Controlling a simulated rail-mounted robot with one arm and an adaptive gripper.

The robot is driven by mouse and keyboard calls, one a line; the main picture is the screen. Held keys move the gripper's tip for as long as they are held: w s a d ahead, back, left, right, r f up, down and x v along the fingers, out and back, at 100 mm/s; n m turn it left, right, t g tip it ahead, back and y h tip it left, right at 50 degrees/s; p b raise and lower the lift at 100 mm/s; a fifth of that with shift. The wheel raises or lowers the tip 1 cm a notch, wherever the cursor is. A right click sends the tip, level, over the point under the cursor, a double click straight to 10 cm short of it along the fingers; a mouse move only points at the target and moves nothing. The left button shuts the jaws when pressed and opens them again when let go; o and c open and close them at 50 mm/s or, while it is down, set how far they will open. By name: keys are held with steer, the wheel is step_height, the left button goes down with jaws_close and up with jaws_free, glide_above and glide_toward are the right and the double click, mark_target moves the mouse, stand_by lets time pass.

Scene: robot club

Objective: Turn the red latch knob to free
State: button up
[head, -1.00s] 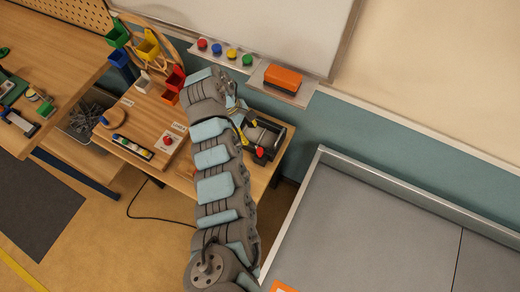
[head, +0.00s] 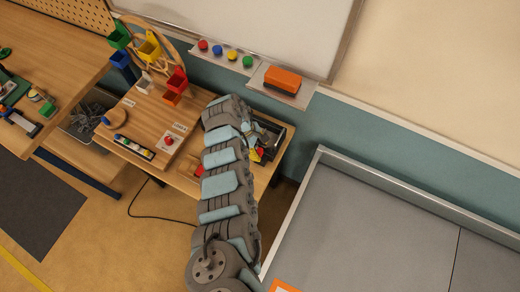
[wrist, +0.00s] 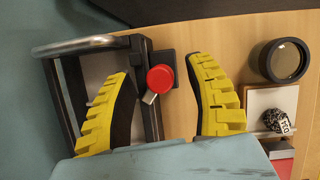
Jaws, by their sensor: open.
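The red latch knob (wrist: 160,78) is round and shows in the wrist view, with a short pale lever under it. It sits on a dark bracket on the edge of a dark case (wrist: 75,95). My gripper (wrist: 159,68) is open, with one yellow ribbed finger on each side of the knob. Gaps show between the knob and both fingers; how deep the fingers reach is unclear. In the head view my arm hides most of the gripper and part of the case (head: 285,138).
A dark round cup-like thing (wrist: 283,61) stands at the right of the wrist view. A red button (head: 169,140) and a red bin (head: 177,79) are on the table left of my arm.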

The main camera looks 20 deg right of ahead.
steer(key=shift+s+f, duration=0.1)
steer(key=shift+f, duration=0.2)
jaws_close()
steer(key=shift+d+r+n+p, duration=0.1)
steer(key=shift+r+n+p, duration=0.05)
steer(key=shift+n+p, duration=0.35)
steer(key=shift+n+t+h+p, duration=0.35)
steer(key=shift+n+p, duration=0.35)
steer(key=shift+p, duration=0.35)
steer(key=n+t+p, duration=0.1)
steer(key=n+p, duration=0.1)
steer(key=shift+n, duration=0.4)
steer(key=shift+n+t+h+p, duration=0.25)
steer(key=shift+n+t+p, duration=0.35)
steer(key=shift+n, duration=0.6)
steer(key=shift+f, duration=0.2)
